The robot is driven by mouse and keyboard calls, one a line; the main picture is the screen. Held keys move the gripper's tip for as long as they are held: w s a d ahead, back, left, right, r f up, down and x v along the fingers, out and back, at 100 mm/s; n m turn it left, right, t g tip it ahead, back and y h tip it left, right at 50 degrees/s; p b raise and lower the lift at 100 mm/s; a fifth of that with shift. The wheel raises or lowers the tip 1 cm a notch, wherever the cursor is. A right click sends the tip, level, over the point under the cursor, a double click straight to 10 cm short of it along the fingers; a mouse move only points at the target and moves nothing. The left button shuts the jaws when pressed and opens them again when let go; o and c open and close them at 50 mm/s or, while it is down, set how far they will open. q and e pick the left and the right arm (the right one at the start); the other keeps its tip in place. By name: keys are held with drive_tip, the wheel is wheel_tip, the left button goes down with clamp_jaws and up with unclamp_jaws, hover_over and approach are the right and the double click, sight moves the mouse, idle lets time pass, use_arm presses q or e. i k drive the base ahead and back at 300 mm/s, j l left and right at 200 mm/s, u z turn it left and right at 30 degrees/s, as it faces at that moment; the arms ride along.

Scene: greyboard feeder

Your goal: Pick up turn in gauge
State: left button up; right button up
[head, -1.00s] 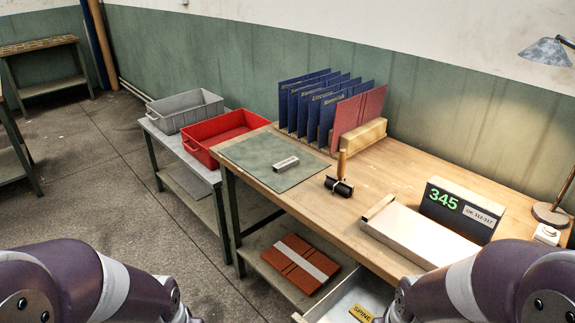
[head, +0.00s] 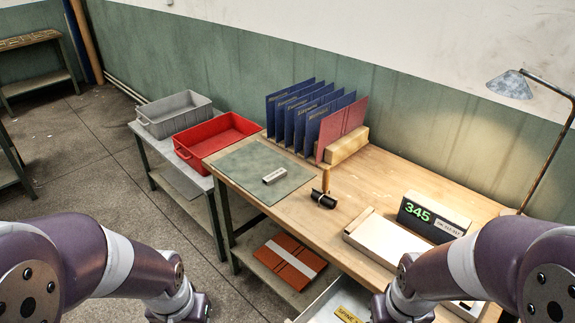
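A small pale metal bar with a dark marking, which looks like the turn in gauge (head: 274,175), lies on the green-grey mat (head: 240,162) on the workbench. Nothing touches it from above. My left arm comes in at the lower left and my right arm at the lower right. Both end low in the head view, well short of the bar, and the fingers of both grippers do not show.
Blue boards (head: 290,108) and a red board (head: 342,128) stand in a wooden rack behind the mat. A dark roller (head: 323,199) lies right of the bar. A white tray (head: 385,246), a 345 display (head: 432,217) and a lamp (head: 512,84) stand farther right. An open drawer (head: 325,303) juts out in front.

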sight(276, 175)
drive_tip(key=i+j+z, duration=0.1)
drive_tip(key=z, duration=0.3)
drive_tip(key=i+j+z, duration=0.15)
drive_tip(key=z, duration=0.2)
drive_tip(key=i+j+z, duration=0.1)
drive_tip(key=z, duration=0.3)
drive_tip(key=j+z, duration=0.4)
drive_tip(key=i+j+z, duration=0.1)
drive_tip(key=j, duration=0.55)
drive_tip(key=i+j+z, duration=0.15)
drive_tip(key=j, duration=0.55)
drive_tip(key=i+j+z, duration=0.1)
drive_tip(key=j, duration=0.6)
